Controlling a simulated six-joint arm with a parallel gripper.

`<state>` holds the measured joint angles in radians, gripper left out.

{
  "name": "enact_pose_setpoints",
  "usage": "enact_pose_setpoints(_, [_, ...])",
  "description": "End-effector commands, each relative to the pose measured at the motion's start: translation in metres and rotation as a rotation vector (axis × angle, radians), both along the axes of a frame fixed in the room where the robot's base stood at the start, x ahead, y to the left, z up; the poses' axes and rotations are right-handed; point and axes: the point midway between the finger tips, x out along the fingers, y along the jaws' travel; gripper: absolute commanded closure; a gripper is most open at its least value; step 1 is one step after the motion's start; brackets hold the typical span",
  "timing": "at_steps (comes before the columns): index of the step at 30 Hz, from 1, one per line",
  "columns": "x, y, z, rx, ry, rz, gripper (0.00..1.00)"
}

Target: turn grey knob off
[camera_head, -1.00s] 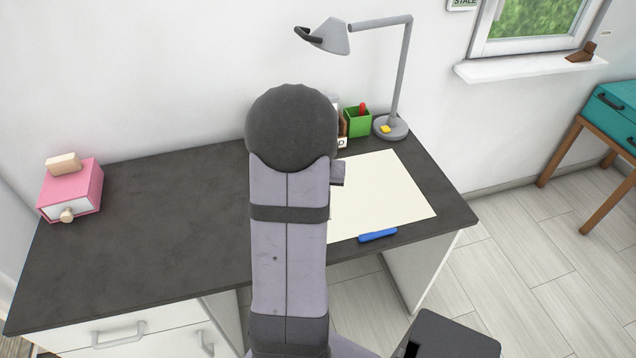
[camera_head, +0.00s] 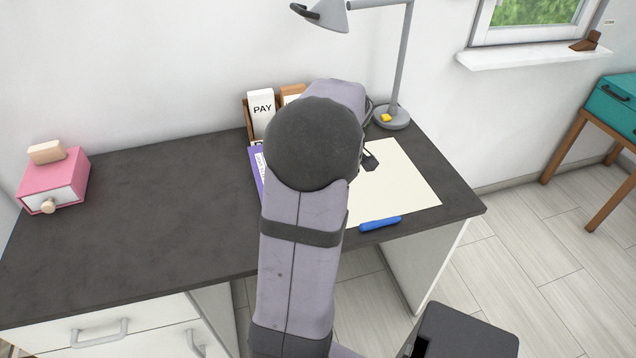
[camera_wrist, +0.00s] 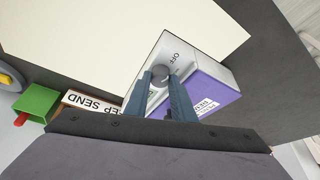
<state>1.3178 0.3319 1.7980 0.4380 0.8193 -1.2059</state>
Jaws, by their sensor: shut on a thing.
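The grey knob (camera_wrist: 159,75) sits on the pale face of a box with purple sides (camera_wrist: 205,91) in the wrist view. The word OFF is printed on that face beside the knob. My gripper (camera_wrist: 162,82) has its two fingers on either side of the knob and is shut on it. The fingers hide part of the knob and the face, and I cannot tell which way the knob points. In the head view a sliver of the purple box (camera_head: 257,172) shows left of my arm; the knob and my fingertips are hidden there.
A letter rack (camera_head: 249,121) with a PAY card stands behind the box. Cream paper (camera_head: 409,180) and a blue pen (camera_head: 380,223) lie at the right. The desk's left-centre is clear.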

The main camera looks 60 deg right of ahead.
Motion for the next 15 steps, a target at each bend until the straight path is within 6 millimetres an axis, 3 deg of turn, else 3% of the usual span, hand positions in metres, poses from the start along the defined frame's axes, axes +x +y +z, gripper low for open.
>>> enact_pose_setpoints(15, [-0.0017,-0.0036,-0.0001,-0.001,0.003,0.362,1.0])
